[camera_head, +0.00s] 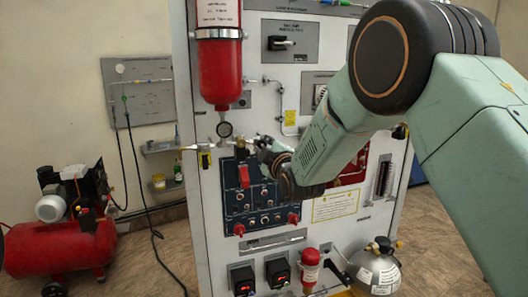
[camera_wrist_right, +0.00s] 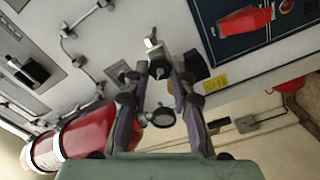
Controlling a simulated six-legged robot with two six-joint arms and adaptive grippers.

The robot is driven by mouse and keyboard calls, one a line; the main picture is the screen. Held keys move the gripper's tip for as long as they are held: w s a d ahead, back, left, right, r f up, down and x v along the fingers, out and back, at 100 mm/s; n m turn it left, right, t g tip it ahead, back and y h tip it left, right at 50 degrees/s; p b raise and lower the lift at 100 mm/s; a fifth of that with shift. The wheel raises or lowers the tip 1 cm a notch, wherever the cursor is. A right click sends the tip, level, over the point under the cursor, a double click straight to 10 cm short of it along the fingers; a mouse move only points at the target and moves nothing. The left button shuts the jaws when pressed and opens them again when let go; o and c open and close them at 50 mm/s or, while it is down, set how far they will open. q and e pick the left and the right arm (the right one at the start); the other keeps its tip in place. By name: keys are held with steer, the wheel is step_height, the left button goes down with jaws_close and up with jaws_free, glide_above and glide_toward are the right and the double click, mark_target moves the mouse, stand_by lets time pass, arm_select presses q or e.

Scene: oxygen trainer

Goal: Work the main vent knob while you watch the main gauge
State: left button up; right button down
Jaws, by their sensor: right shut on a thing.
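My right gripper (camera_head: 264,146) reaches in from the right to the panel front, just right of the main gauge. In the right wrist view its two fingers (camera_wrist_right: 160,68) are closed around a small dark knob (camera_wrist_right: 158,62), which I take as the main vent knob; the fingers partly hide it. The main gauge (camera_head: 224,130) is a small round dial with a dark rim below the red cylinder. The gauge also shows between the fingers in the wrist view (camera_wrist_right: 162,117); its needle is too small to read. My left gripper is not in view.
A red cylinder (camera_head: 219,70) hangs above the gauge. A dark blue control panel (camera_head: 236,205) with red handles lies below my right gripper. Thin pipes (camera_head: 285,110) run across the white panel. A red compressor (camera_head: 62,248) stands at left; a grey tank (camera_head: 378,272) stands at lower right.

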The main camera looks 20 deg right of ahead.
steer(key=shift+d+n, duration=0.1)
steer(key=shift+n, duration=0.5)
steer(key=shift+r+n+b, duration=0.1)
steer(key=shift+n+b, duration=0.2)
steer(key=c, duration=1.6)
jaws_free()
steer(key=o, duration=0.5)
steer(key=shift+w+d+f, duration=0.1)
steer(key=shift+w+f, duration=0.1)
steer(key=shift+s, duration=0.1)
steer(key=shift+s+r, duration=0.1)
steer(key=shift+s, duration=0.05)
steer(key=s, duration=1.1)
steer(key=shift+s+d, duration=0.15)
steer(key=shift+s, duration=0.15)
steer(key=shift+s, duration=0.1)
